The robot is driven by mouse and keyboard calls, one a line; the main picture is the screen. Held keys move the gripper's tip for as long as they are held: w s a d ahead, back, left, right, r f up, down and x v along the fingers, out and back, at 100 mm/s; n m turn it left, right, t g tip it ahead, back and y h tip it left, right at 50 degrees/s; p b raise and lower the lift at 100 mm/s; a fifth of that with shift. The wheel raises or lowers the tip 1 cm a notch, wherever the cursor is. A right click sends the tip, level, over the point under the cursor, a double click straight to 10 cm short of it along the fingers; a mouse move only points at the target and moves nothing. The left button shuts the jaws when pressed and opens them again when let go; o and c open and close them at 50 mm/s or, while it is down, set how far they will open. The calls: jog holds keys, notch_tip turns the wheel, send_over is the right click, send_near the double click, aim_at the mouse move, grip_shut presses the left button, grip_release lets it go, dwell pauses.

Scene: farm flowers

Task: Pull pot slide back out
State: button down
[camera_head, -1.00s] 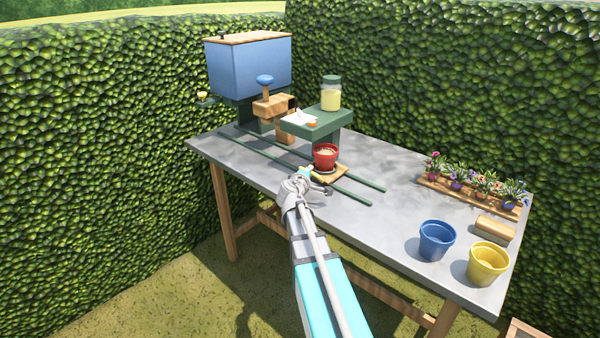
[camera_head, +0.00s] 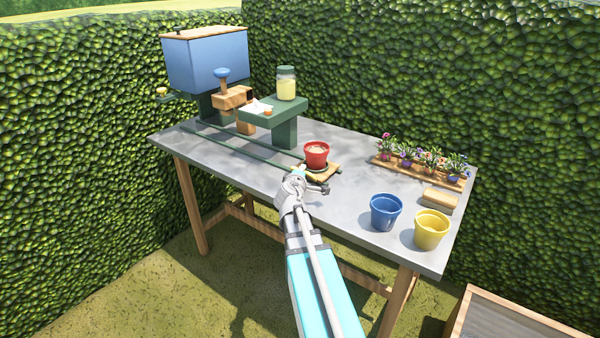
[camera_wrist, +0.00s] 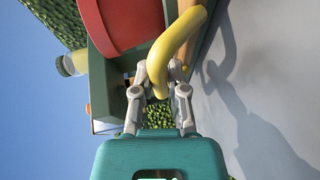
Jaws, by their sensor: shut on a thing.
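A red pot (camera_head: 316,155) with pale contents stands upright on the wooden pot slide (camera_head: 327,171), toward the near right end of the dark green rails (camera_head: 240,151). The slide is clear of the green stand. My gripper (camera_head: 300,174) is at the slide's near left side. In the wrist view my gripper (camera_wrist: 159,82) is shut on the yellow curved slide handle (camera_wrist: 181,38). The red pot (camera_wrist: 118,22) shows large behind the fingers there. The exact contact on the handle is partly hidden by the fingers.
A blue hopper (camera_head: 208,65) and a green stand (camera_head: 285,130) with a jar (camera_head: 286,84) are at the back left. A blue pot (camera_head: 385,212), a yellow pot (camera_head: 431,230), a wooden block (camera_head: 439,199) and a flower tray (camera_head: 420,170) occupy the right.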

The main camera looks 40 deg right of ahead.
jog(key=shift+s, duration=0.3)
jog(key=c, duration=0.6)
grip_release()
jog(key=shift+c, duration=0.2)
jog(key=shift+w, duration=0.2)
